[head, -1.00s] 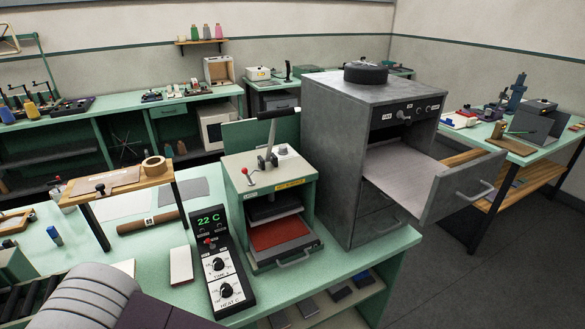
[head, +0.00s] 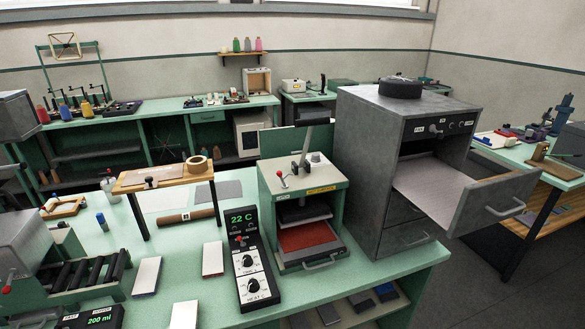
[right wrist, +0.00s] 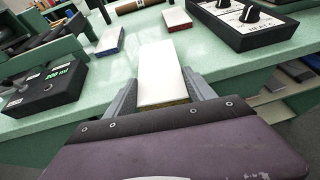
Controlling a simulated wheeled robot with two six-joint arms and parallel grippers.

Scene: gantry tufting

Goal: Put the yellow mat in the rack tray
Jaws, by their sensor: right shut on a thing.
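My right gripper (right wrist: 160,84) is shut on a flat, white-topped mat with a yellowish near edge, the yellow mat (right wrist: 161,70). It points away from me over the green bench. A white piece at the bottom edge of the head view (head: 184,316) looks like the same mat; the gripper is out of that picture. The rack tray is not clearly labelled; a pale, flat tray (head: 433,182) lies in the pulled-out drawer of the grey cabinet (head: 375,150). My left gripper is not in view.
A blue-edged mat (head: 146,276) and a red-edged mat (head: 213,259) lie on the bench. The control box (head: 246,262) and green press (head: 303,205) stand between them and the cabinet. A roller unit (head: 88,272) is at left. The drawer front (head: 490,205) juts into the aisle.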

